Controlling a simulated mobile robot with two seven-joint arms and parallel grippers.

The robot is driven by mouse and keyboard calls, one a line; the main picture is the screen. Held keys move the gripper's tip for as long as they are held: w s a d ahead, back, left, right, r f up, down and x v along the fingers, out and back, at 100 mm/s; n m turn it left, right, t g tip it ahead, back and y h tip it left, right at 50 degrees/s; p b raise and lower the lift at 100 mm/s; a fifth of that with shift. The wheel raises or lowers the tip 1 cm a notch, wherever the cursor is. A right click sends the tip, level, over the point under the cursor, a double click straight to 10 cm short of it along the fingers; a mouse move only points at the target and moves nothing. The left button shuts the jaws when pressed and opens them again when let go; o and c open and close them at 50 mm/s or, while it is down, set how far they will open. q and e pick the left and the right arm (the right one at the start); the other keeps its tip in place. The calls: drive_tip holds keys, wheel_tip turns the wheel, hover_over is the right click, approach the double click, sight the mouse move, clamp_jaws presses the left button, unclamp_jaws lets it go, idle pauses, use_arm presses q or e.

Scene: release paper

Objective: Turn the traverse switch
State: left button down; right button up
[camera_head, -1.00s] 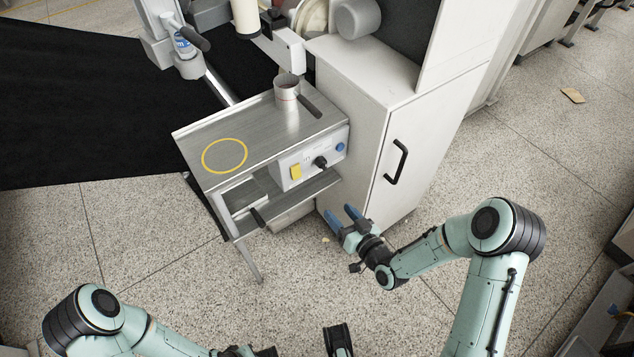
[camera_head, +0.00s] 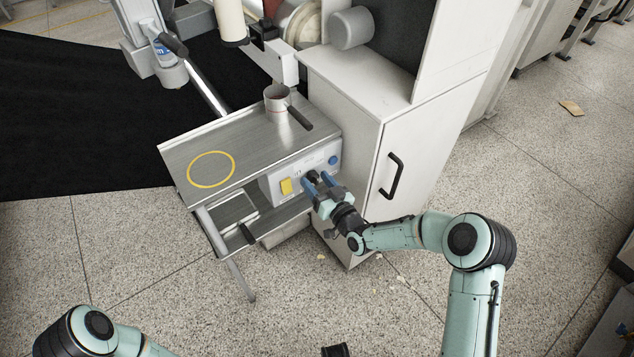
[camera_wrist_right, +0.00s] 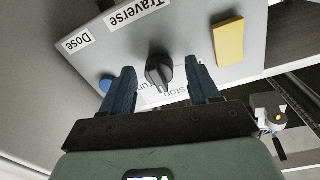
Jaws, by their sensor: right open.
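In the head view my right gripper (camera_head: 317,186) is at the panel front and largely hides the knob.
A yellow button (camera_head: 286,186) and a blue button (camera_head: 333,160) flank the switch. The metal table (camera_head: 240,140) carries a cup (camera_head: 276,104) with a dark handle. A white cabinet (camera_head: 400,130) with a black handle (camera_head: 390,176) stands close to the right.

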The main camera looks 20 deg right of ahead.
use_arm(q)
drive_tip(key=shift+w, duration=0.1)
use_arm(e)
drive_tip(key=shift+w, duration=0.2)
drive_tip(key=shift+c, duration=0.3)
drive_tip(key=c, duration=1)
use_arm(q)
drive_tip(key=shift+w+f, duration=0.1)
drive_tip(key=shift+f, duration=0.05)
use_arm(e)
drive_tip(key=shift+m, duration=0.4)
drive_tip(key=m+b, duration=0.1)
drive_tip(key=m, duration=0.2)
drive_tip(key=shift+m, duration=1.5)
use_arm(q)
drive_tip(key=shift+w+a+f+t, duration=0.3)
drive_tip(key=shift+w+a+f, duration=0.2)
drive_tip(key=shift+w, duration=0.25)
use_arm(e)
drive_tip(key=shift+m, duration=1.4)
use_arm(q)
drive_tip(key=shift+d, duration=0.1)
